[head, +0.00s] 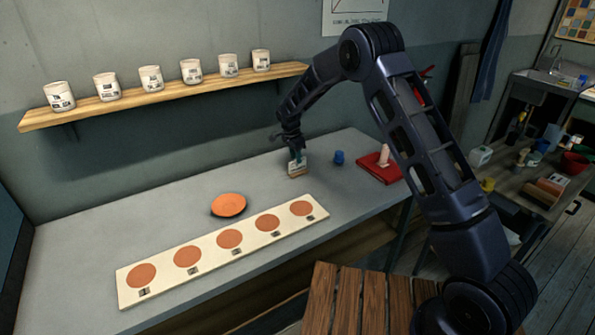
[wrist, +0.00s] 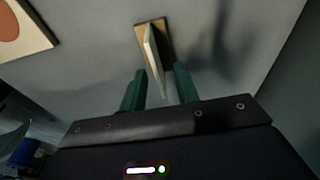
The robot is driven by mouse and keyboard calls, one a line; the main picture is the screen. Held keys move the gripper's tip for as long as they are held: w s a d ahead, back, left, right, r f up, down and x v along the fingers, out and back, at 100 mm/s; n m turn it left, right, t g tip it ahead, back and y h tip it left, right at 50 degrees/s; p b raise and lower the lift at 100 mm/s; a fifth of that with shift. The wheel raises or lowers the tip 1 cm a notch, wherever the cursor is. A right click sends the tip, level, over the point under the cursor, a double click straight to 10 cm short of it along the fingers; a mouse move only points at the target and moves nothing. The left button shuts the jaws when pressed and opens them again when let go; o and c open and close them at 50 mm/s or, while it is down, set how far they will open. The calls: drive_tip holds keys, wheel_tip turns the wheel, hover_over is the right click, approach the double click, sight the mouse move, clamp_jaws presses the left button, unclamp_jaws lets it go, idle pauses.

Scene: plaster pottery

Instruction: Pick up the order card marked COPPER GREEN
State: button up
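A pale card (head: 298,165) stands upright in a small wooden holder (head: 298,174) on the grey table, towards the back. Its writing is too small to read in the head view. My gripper (head: 297,154) is directly over it, fingers pointing down. In the wrist view the card (wrist: 156,62) shows edge-on in its holder (wrist: 142,29). My gripper's green fingers (wrist: 160,85) are open, with the card's upper edge between them and a gap visible on each side.
A pale board (head: 205,258) with several orange discs lies in front, beside a loose orange disc (head: 229,204). A shelf (head: 190,91) with several white pots hangs behind.

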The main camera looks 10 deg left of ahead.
sight(299, 170)
drive_tip(key=shift+w+d+f, duration=0.1)
drive_tip(key=shift+d+f, duration=0.05)
drive_tip(key=shift+f, duration=0.65)
drive_tip(key=shift+w+d+f, duration=0.1)
drive_tip(key=shift+d+f, duration=0.1)
drive_tip(key=shift+f, duration=0.6)
drive_tip(key=shift+d+f, duration=0.15)
drive_tip(key=shift+f, duration=0.65)
drive_tip(key=shift+f, duration=0.2)
drive_tip(key=shift+c, duration=0.4)
clamp_jaws()
